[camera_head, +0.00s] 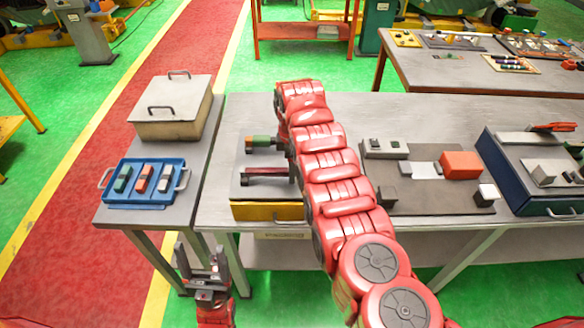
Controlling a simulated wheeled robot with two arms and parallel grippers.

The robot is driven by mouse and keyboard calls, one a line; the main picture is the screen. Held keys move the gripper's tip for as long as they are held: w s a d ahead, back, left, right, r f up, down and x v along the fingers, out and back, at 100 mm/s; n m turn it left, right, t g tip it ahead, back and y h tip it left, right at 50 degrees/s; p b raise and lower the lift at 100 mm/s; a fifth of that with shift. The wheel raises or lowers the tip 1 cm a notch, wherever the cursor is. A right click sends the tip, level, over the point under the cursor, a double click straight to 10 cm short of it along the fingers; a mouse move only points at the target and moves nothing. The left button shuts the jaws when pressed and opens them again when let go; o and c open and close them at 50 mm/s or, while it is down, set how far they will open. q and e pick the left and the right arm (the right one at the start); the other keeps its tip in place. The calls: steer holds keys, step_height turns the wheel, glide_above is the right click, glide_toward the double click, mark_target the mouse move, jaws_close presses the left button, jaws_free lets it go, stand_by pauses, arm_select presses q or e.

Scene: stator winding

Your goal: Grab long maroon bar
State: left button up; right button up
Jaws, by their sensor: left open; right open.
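The long maroon bar (264,172) lies across a grey plate on top of a yellow-fronted box (262,211) on the middle workbench. Its right end is hidden behind my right arm. A green and dark cylindrical part (262,142) lies just behind the bar. My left gripper (201,258) is open and empty, low in front of the gap between the side table and the bench, apart from the bar. My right arm arches over the bench from the lower right, and its gripper is hidden behind the arm's own links.
A blue tray (114,194) with several small parts and a beige lidded box (175,108) stand on the side table. Right of my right arm are a grey plate with blocks (425,180) and a dark blue toolbox (497,172). Another table stands behind.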

jaws_close()
stand_by(1.4)
